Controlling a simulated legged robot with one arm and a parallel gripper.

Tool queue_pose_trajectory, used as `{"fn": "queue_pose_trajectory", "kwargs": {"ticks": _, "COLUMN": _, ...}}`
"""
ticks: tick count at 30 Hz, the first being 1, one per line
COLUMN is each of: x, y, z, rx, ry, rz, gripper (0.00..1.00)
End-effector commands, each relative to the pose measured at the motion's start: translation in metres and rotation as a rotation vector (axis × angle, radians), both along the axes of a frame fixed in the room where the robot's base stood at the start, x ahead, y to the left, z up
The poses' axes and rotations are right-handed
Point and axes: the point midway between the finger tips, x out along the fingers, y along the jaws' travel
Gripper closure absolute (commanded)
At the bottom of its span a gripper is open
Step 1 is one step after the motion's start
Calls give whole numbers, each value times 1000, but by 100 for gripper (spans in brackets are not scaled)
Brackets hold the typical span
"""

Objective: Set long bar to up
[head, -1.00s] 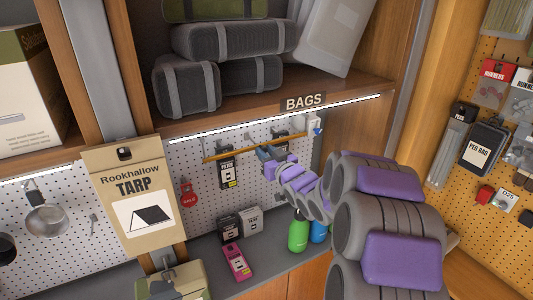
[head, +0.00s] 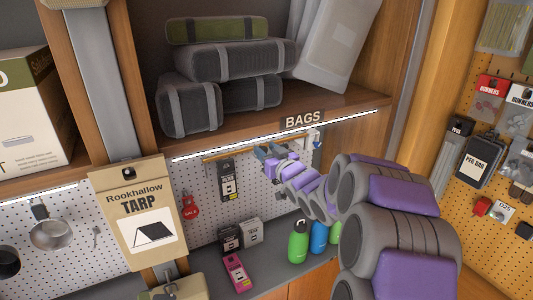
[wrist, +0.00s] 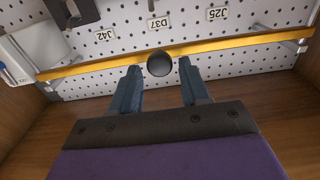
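The long bar is an orange-yellow bar (head: 228,153) running along the pegboard under the BAGS shelf, slightly sloped in the head view. In the wrist view the bar (wrist: 230,45) spans nearly the whole width, with a round black knob (wrist: 160,65) near its middle. My gripper (wrist: 158,78) is open, its two blue-grey fingers apart, with the knob between or just beyond their tips. I cannot tell whether a finger touches it. In the head view my gripper (head: 268,153) is at the bar, and my arm hides part of it.
A white holder (wrist: 38,45) stands by one bar end in the wrist view. Tags hang on the pegboard, including a black one (head: 227,180) below the bar. Bottles (head: 298,242) and small boxes (head: 230,238) stand on the counter below. The bag shelf (head: 250,121) is just above.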

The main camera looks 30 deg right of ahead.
Motion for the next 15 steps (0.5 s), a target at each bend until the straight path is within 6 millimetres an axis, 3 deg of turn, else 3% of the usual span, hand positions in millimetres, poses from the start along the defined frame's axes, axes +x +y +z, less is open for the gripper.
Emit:
{"fn": "queue_pose_trajectory", "kwargs": {"ticks": 10, "x": -1, "y": 0, "z": -3, "rx": 1, "ry": 5, "rz": 0, "gripper": 46}}
{"fn": "queue_pose_trajectory", "kwargs": {"ticks": 15, "x": -15, "y": -1, "z": -3, "rx": 1, "ry": 6, "rz": -1, "gripper": 46}}
